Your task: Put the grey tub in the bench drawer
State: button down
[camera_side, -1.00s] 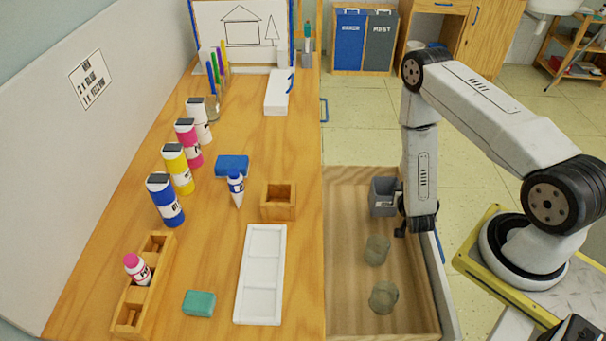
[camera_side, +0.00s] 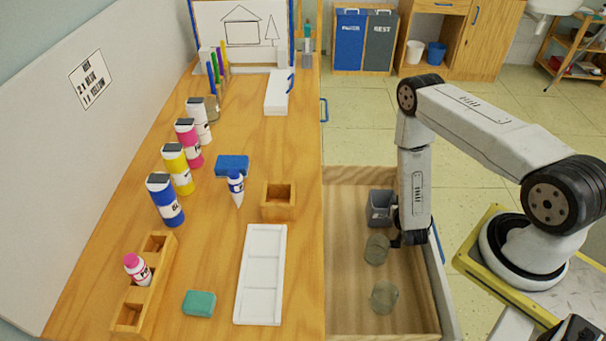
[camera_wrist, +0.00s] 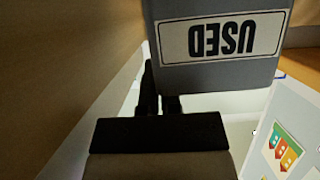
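The grey tub (camera_side: 379,209) is inside the open bench drawer (camera_side: 345,275), towards its far right part. I cannot tell whether it touches the drawer floor. In the wrist view the tub (camera_wrist: 215,78) shows close up, its label "USED" upside down. My gripper (camera_side: 408,239) points down at the tub's near right side. In the wrist view my gripper (camera_wrist: 160,95) has one black finger outside the tub's side wall and the other going behind the front wall, into the tub. It looks shut on that wall; the fingertips are partly hidden.
Two clear jars stand in the drawer: one (camera_side: 377,250) just in front of the tub, one (camera_side: 384,297) nearer the front. The drawer floor left of them is bare. The bench top holds paint bottles, a white tray (camera_side: 261,275) and a wooden box (camera_side: 278,203).

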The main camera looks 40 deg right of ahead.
jog(key=shift+f, duration=0.15)
jog(key=c, duration=0.8)
grip_release()
jog(key=shift+v, duration=6)
jog(key=shift+w, duration=0.1)
